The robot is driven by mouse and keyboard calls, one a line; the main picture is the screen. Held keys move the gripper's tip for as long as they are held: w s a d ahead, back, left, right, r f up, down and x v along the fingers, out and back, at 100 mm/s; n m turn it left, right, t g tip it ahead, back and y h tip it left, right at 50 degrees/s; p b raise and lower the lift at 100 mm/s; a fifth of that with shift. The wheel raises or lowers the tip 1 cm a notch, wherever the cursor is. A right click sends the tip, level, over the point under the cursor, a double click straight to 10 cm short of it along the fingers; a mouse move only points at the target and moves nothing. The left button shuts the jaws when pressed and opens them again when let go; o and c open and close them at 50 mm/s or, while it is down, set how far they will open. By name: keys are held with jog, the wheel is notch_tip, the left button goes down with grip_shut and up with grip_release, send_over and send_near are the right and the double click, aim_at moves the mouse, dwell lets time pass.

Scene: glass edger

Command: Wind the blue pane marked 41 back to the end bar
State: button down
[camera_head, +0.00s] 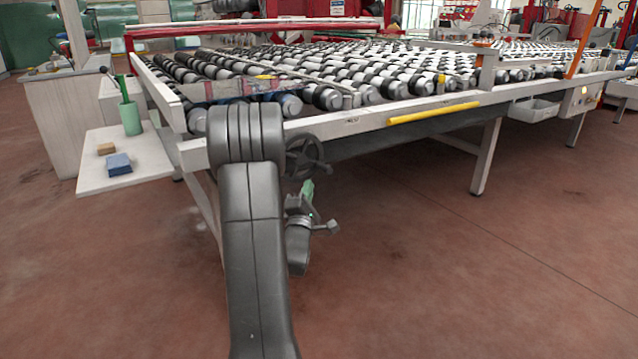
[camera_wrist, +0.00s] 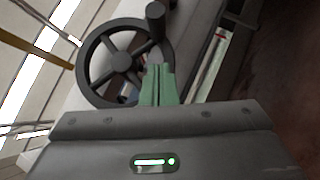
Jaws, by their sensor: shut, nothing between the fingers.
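A dark handwheel (camera_head: 306,157) with several spokes is mounted on the front side of the roller table. It fills the upper left of the wrist view (camera_wrist: 122,62), with its crank knob (camera_wrist: 155,14) at the upper right of its rim. My gripper (camera_head: 307,186) is just below the wheel in the head view. Its green fingers are together and empty in the wrist view (camera_wrist: 158,72), overlapping the wheel's right rim; I cannot tell whether they touch it. A bluish glassy strip (camera_head: 229,88) on the rollers may be the pane; I can read no number. I cannot identify the end bar for certain.
The roller table's frame (camera_head: 350,122) carries a yellow strip (camera_head: 434,113). A side shelf (camera_head: 150,168) at left holds a green cup (camera_head: 131,119), a blue block (camera_head: 118,164) and a tan block (camera_head: 106,148). A table leg (camera_head: 485,158) stands at right. The floor in front is clear.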

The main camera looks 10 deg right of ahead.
jog(key=shift+w+d+r, duration=0.3)
jog(key=shift+d+r, duration=0.2)
jog(key=shift+d, duration=0.35)
jog(key=shift+w+d+r, duration=0.25)
jog(key=shift+d+r, duration=0.25)
jog(key=shift+d, duration=0.3)
jog(key=shift+b, duration=0.4)
jog(key=shift+w+d+r+b, duration=0.2)
jog(key=shift+d+r+b, duration=0.35)
jog(key=shift+b, duration=0.8)
jog(key=shift+d+f, duration=0.1)
jog(key=shift+f, duration=0.05)
jog(key=shift+f, duration=0.1)
